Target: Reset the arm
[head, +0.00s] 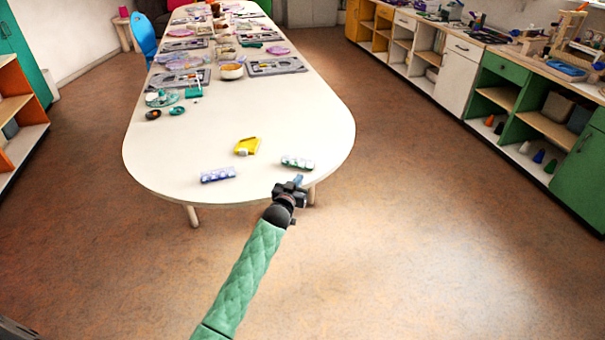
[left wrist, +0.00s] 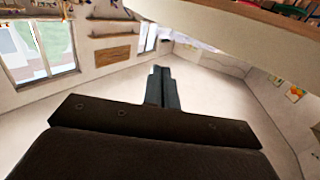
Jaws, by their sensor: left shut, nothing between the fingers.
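My left arm, in a green padded sleeve, reaches up from the bottom of the head view. My left gripper (head: 298,181) is at the near right edge of the white table (head: 255,115). It is shut and empty. In the left wrist view, the two fingers (left wrist: 162,88) are together with nothing between them. That view shows walls, windows and a pale floor behind them. My right gripper does not show in either view.
A green-and-white strip (head: 298,163) lies just beyond my left gripper. A purple strip (head: 218,175) and a yellow object (head: 247,146) lie left of it. Several bead boards (head: 275,67) fill the table's far part. Floor (head: 430,230) to the right is clear.

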